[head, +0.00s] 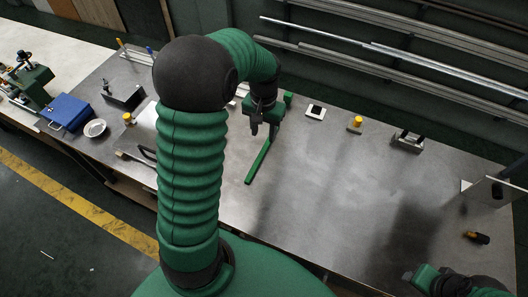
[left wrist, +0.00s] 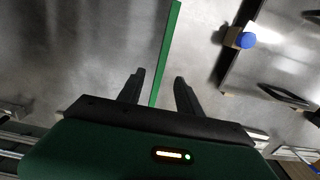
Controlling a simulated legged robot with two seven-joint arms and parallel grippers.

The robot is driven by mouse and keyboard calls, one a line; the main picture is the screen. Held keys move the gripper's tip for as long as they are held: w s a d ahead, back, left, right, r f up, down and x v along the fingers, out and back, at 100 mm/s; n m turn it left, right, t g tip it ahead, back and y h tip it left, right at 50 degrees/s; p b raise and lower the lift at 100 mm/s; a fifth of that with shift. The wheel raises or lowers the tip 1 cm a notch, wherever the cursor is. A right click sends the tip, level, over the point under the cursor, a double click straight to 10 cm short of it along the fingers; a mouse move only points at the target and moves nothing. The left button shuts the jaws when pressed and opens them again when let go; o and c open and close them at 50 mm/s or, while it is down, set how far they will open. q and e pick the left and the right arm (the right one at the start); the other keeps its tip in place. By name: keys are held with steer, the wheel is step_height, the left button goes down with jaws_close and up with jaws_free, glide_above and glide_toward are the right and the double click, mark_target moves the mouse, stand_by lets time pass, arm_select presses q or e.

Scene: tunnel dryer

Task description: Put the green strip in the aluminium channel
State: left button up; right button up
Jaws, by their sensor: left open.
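The green strip (head: 262,160) lies on the grey metal bench, long and thin, slanting from below my left gripper toward the bench's near side. My left gripper (head: 262,126) is over the strip's far end. In the left wrist view the strip (left wrist: 166,50) runs down between the two dark fingers of the left gripper (left wrist: 159,77), which are apart with a gap on both sides. Part of my right arm's green end (head: 424,277) shows at the lower right; its fingers cannot be made out. I cannot pick out the aluminium channel with certainty; my left arm hides part of the bench.
Long metal rails (head: 400,53) run along the back wall. A white square (head: 316,112), a yellow knob (head: 355,123) and a small metal fixture (head: 407,141) stand at the back edge. A blue box (head: 66,112) and white dish (head: 95,128) are left. The bench middle is clear.

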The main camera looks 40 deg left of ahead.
mark_target(263, 150)
arm_select(q)
steer(key=f, duration=0.2)
steer(key=w+f, duration=0.1)
steer(key=f, duration=0.3)
steer(key=shift+w+a, duration=0.15)
steer(key=shift+w, duration=0.25)
steer(key=f, duration=0.1)
steer(key=a+f, duration=0.1)
steer(key=f, duration=0.1)
steer(key=s+a+f, duration=0.1)
steer(key=f, duration=0.1)
steer(key=shift+f, duration=0.2)
steer(key=shift+w+d+f, duration=0.1)
steer(key=shift+d, duration=0.2)
steer(key=shift+w+d, duration=0.2)
steer(key=shift+d, duration=0.55)
steer(key=shift+d+r, duration=0.1)
steer(key=shift+r, duration=0.1)
steer(key=shift+c, duration=2.4)
steer(key=shift+s+a, duration=0.1)
steer(key=shift+a, duration=0.2)
steer(key=shift+c, duration=1.2)
steer(key=shift+a+f, duration=0.1)
steer(key=shift+a, duration=0.2)
jaws_close()
steer(key=shift+a+f, duration=0.1)
steer(key=shift+a, duration=0.15)
steer(key=shift+d, duration=0.15)
arm_select(e)
steer(key=shift+w+a, duration=0.5)
